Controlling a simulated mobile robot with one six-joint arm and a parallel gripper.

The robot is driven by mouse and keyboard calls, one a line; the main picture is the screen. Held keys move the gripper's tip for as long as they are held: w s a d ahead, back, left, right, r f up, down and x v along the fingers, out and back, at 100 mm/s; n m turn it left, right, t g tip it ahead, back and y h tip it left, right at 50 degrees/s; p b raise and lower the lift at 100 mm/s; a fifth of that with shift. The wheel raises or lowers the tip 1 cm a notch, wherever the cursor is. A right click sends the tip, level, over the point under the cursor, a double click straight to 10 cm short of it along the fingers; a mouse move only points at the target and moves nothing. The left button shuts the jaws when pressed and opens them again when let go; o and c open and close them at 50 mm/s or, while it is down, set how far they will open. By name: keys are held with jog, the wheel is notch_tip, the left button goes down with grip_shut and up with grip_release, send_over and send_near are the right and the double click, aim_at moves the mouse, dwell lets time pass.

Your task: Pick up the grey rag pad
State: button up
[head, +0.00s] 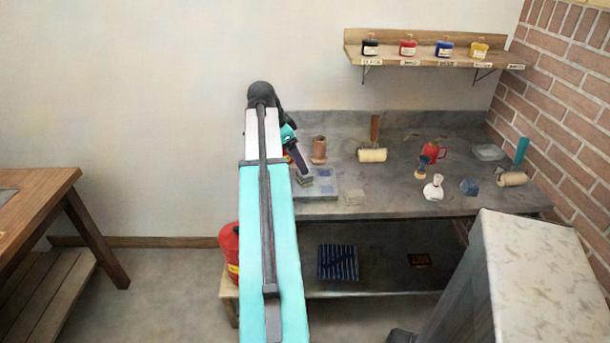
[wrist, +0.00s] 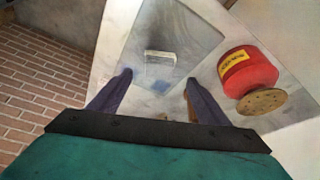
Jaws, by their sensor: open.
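A small flat grey-beige pad (head: 353,198), which looks like the grey rag pad, lies on the grey worktop near its front edge, just right of the pale slab (head: 322,194). My gripper (head: 304,180) is over the left part of that slab, left of the pad and apart from it. In the wrist view my gripper (wrist: 157,80) is open, with nothing between its fingers. Below it are a glassy plate with a blue patch and a small whitish block (wrist: 160,57). I cannot make out the pad in the wrist view.
A white bottle (head: 434,188), a blue block (head: 469,186) and a light grey flat piece (head: 489,152) are farther right.

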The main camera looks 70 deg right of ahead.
jog(key=shift+f, duration=0.1)
dwell(0.3)
jog(key=shift+p+x, duration=0.7)
jog(key=shift+x, duration=1.9)
jog(key=c, duration=1.2)
jog(key=shift+c, duration=0.2)
jog(key=shift+r+b, duration=0.55)
jog(key=shift+r, duration=1.2)
jog(key=w+a+b, duration=0.1)
jog(key=w+a, duration=0.2)
jog(key=a, duration=0.4)
jog(key=w+a+r+b, duration=0.1)
jog(key=w+a, duration=0.2)
jog(key=a, duration=0.5)
jog(key=shift+r+b, duration=0.3)
